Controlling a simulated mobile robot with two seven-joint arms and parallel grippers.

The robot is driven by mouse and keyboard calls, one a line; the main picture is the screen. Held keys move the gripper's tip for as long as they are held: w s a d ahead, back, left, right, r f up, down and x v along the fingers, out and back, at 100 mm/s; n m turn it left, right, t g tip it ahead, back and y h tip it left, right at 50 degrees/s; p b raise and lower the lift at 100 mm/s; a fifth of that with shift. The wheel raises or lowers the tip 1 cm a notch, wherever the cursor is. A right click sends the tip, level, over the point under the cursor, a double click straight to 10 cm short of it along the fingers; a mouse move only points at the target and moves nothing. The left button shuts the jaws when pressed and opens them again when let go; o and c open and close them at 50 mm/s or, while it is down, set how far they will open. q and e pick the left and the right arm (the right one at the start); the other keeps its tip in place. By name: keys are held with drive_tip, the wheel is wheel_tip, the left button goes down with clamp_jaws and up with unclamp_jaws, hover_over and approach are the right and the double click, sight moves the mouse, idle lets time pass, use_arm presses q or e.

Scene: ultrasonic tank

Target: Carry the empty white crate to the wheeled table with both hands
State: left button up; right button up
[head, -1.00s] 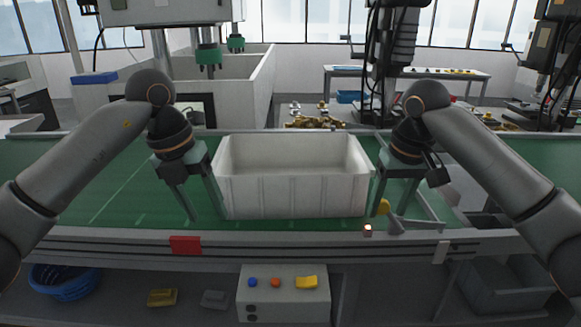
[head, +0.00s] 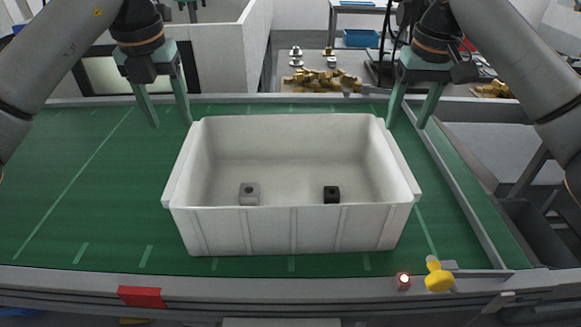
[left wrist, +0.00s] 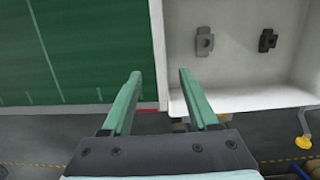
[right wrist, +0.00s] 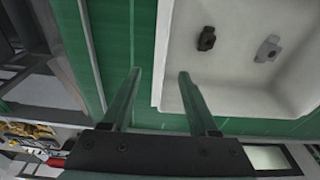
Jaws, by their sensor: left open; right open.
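The white crate (head: 290,230) stands upright on the green conveyor belt. It is not empty: a grey block (head: 249,194) and a black block (head: 332,195) lie on its floor. My left gripper (head: 171,123) is open by the crate's back left corner. In the left wrist view, the crate's left wall (left wrist: 158,50) lines up between its fingers. My right gripper (head: 406,126) is open by the back right corner; in the right wrist view a crate wall (right wrist: 160,60) lines up between its fingers. Neither grips the crate. I cannot identify the wheeled table.
The belt (head: 80,190) is clear left of the crate. A metal rail (head: 455,200) runs along its right. A yellow knob (head: 438,276) and a lit button (head: 404,282) sit on the front edge. Brass parts (head: 322,80) and a white tank (head: 205,45) are behind.

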sight(184, 155)
use_arm(q)
drive_tip(key=shift+s+r, duration=0.1)
drive_tip(key=shift+s, duration=0.2)
use_arm(e)
drive_tip(key=shift+s+r, duration=0.15)
drive_tip(key=shift+s, duration=0.1)
use_arm(q)
drive_tip(key=f, duration=0.4)
drive_tip(key=w+f, duration=0.1)
drive_tip(key=f, duration=0.3)
drive_tip(key=w+f, duration=0.1)
drive_tip(key=f, duration=0.3)
drive_tip(key=shift+f, duration=0.2)
use_arm(e)
drive_tip(key=f, duration=0.4)
drive_tip(key=w+f, duration=0.1)
drive_tip(key=f, duration=0.3)
drive_tip(key=w+f, duration=0.1)
drive_tip(key=f, duration=0.3)
drive_tip(key=shift+f, duration=0.25)
use_arm(q)
drive_tip(key=shift+c, duration=0.3)
use_arm(e)
drive_tip(key=shift+c, duration=0.3)
use_arm(q)
clamp_jaws()
use_arm(e)
clamp_jaws()
drive_tip(key=shift+r, duration=0.1)
